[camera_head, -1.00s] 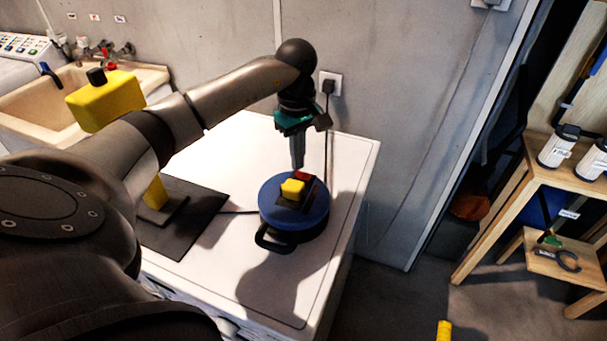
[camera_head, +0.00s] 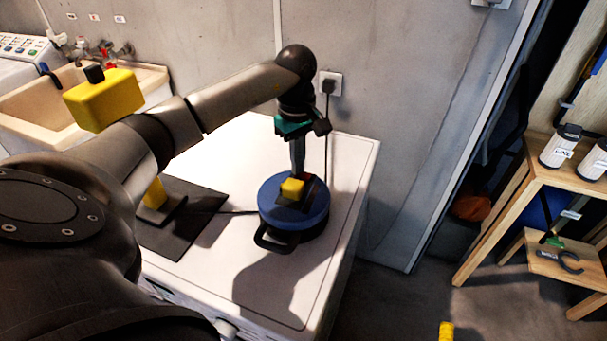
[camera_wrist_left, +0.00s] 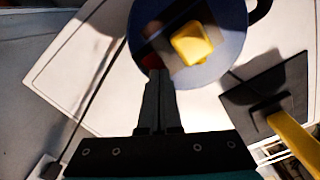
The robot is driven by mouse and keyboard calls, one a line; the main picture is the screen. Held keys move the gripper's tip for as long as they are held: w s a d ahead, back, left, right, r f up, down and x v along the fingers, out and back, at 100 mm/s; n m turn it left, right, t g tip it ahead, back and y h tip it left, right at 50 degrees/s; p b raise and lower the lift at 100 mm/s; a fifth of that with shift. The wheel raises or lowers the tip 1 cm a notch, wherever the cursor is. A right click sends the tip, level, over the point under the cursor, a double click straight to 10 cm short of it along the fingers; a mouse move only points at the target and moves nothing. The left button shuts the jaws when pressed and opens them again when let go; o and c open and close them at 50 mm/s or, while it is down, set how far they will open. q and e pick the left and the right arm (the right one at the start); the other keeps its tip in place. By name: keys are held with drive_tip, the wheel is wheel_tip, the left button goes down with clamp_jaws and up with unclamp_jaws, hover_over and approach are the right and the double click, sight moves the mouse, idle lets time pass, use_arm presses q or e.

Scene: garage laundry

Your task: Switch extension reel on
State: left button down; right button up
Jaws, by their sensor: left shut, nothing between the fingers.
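The extension reel is a blue round drum (camera_head: 280,212) with a dark handle, lying on the white appliance top. A yellow block (camera_head: 292,188) sits on its top, with a red part beside it. In the left wrist view, the blue reel (camera_wrist_left: 222,75) shows with the yellow block (camera_wrist_left: 192,44) and the red part (camera_wrist_left: 151,61) by the fingertips. My left gripper (camera_head: 298,175) points down, its shut fingers at the red part, mostly covering it in the head view. Whether they touch it I cannot tell. The left gripper's tips also show in the left wrist view (camera_wrist_left: 158,72). My right gripper is not in view.
The white appliance top (camera_head: 345,165) holds the reel and a dark mat (camera_head: 180,240) with a yellow-handled tool. A black plug (camera_head: 328,87) sits in the wall socket behind. A wooden shelf (camera_head: 570,185) stands at right.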

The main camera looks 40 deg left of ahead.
use_arm(q)
drive_tip(key=shift+f, duration=0.15)
wheel_tip(320, 180, up, 7)
drive_tip(key=p, duration=0.5)
idle(0.4)
idle(0.5)
